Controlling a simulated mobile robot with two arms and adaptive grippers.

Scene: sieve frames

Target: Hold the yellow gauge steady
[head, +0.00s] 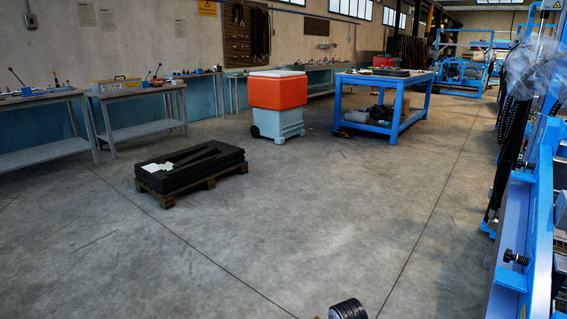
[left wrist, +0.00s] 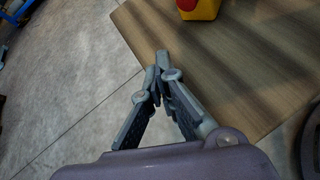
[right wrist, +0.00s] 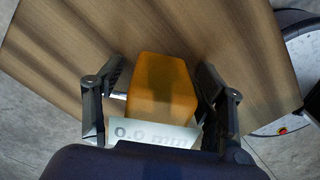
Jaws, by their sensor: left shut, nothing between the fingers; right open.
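The gauge (right wrist: 160,88) is a yellow-orange block in the right wrist view, with a pale display reading "0.0 mm" on its near side. It rests on a wooden tabletop (right wrist: 225,30). My right gripper (right wrist: 160,80) is open, with one finger on each side of the gauge; a gap shows at the left, and contact at the right is hard to tell. My left gripper (left wrist: 157,72) is shut and empty above the edge of the wooden tabletop (left wrist: 230,70). A yellow and red thing (left wrist: 200,7), cut off by the top edge, stands there; I cannot tell whether it is the gauge.
The head view shows the workshop, not the gauge. A pallet with black sheets (head: 190,168), an orange-topped bin (head: 278,100) and a blue workbench (head: 385,100) stand on the floor. Grey benches line the left wall; blue machinery (head: 535,200) is at the right. The middle floor is clear.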

